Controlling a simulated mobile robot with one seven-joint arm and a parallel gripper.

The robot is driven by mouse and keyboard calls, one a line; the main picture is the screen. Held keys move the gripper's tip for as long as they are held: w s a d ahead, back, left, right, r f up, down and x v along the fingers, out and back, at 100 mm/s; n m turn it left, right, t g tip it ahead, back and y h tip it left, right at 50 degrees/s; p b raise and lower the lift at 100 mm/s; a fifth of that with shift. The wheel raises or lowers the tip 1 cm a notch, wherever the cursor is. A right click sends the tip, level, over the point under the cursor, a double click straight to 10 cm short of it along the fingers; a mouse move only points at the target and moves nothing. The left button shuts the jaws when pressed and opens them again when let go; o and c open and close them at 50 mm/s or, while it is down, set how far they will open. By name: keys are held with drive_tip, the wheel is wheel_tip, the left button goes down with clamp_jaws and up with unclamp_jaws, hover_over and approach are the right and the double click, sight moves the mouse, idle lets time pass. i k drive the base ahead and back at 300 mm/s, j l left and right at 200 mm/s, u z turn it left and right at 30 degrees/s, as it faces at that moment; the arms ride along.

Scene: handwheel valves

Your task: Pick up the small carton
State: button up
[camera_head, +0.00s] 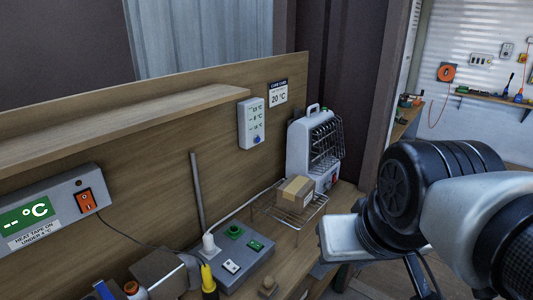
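The small carton (295,190) is a brown cardboard box with a pale label on one side. It rests on a wire rack (290,208) on the wooden bench, in front of a white heater. My arm, with black joints and white links, reaches in from the right. The pale end (343,238) of my arm is to the right of and nearer than the carton, apart from it in the picture. I cannot make out the fingers, so their opening is unclear.
The white heater (308,150) with a wire guard stands close behind the carton. A grey switch box (235,260) with a plug and upright rod is to the left. A shelf (120,125) runs along the back board. Tools (208,280) crowd the near left.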

sight(295, 194)
drive_tip(key=i+l+u, duration=0.1)
drive_tip(key=u, duration=0.6)
drive_tip(key=i+l+u, duration=0.1)
drive_tip(key=u, duration=0.25)
drive_tip(key=i+l+u, duration=0.1)
drive_tip(key=l+u, duration=0.15)
drive_tip(key=l, duration=0.3)
drive_tip(key=l+u, duration=0.25)
drive_tip(key=l, duration=0.35)
drive_tip(key=i+l, duration=0.1)
drive_tip(key=l, duration=1.05)
drive_tip(key=i+l, duration=0.15)
drive_tip(key=l, duration=0.45)
drive_tip(key=u, duration=0.05)
